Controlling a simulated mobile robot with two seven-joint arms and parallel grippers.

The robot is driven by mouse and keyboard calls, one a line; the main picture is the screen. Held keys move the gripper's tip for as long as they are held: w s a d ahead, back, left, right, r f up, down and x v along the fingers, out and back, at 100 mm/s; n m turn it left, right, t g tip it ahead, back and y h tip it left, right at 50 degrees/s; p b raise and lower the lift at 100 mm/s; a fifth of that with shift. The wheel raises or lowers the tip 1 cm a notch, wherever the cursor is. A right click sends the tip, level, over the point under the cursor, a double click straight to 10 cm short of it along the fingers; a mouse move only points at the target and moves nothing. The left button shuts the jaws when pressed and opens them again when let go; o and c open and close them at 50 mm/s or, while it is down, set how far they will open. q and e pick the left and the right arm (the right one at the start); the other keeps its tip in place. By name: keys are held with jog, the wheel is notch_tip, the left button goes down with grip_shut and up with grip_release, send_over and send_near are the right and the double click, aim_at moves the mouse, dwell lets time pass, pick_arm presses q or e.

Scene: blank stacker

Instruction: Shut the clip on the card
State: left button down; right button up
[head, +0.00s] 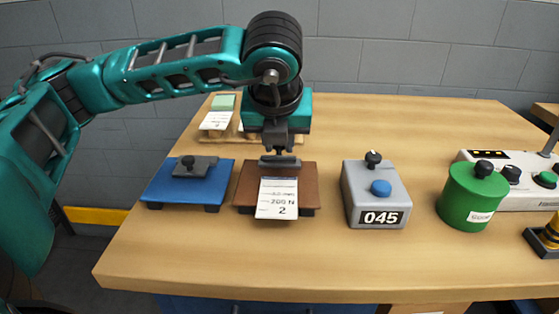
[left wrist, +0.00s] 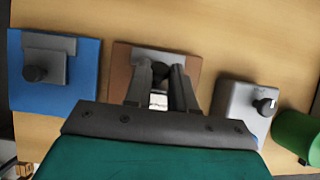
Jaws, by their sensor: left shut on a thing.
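A brown clipboard (head: 245,192) lies on the table in the head view; it also shows in the left wrist view (left wrist: 121,75). A white card (head: 277,200) printed "200 N 2" lies on it and hangs over its front edge. A sliver of the card shows between the fingers in the left wrist view (left wrist: 158,101). The dark grey clip (head: 280,162) is at the board's back edge, behind the card. My left gripper (head: 279,151) points down over the clip and is shut on it, apparently at its knob, which the fingers mostly hide. My right gripper is out of view.
A blue clipboard (head: 160,190) with a grey clip stands left. A grey box (head: 375,205) marked 045, a green cylinder (head: 470,200) and a white control box (head: 520,175) stand right. A wooden tray (head: 232,136) with cards is behind. The table's front strip is clear.

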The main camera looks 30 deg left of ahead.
aim_at(279, 161)
pick_arm(q)
jog(key=t+b, duration=0.1)
jog(key=b, duration=0.1)
jog(key=s+f+t+y+b, duration=0.1)
jog(key=b, duration=0.2)
jog(key=shift+d+f, duration=0.3)
jog(key=shift+d, duration=0.1)
jog(key=shift+s+d+t+y+b, duration=0.15)
jog(key=shift+s+t+y+b, duration=0.3)
jog(key=shift+t+b, duration=0.6)
jog(key=shift+s+d+f+t+y+b, duration=0.15)
jog(key=shift+s+d+t+y+b, duration=0.1)
jog(key=shift+t+y+b, duration=0.4)
jog(key=shift+s+d+f+t+y, duration=0.1)
jog(key=shift+s+f+t+y, duration=0.15)
jog(key=shift+t+y, duration=0.3)
jog(key=shift+f+t, duration=0.15)
jog(key=shift+t, duration=0.1)
jog(key=c, duration=1)
grip_release()
jog(key=shift+o, duration=0.2)
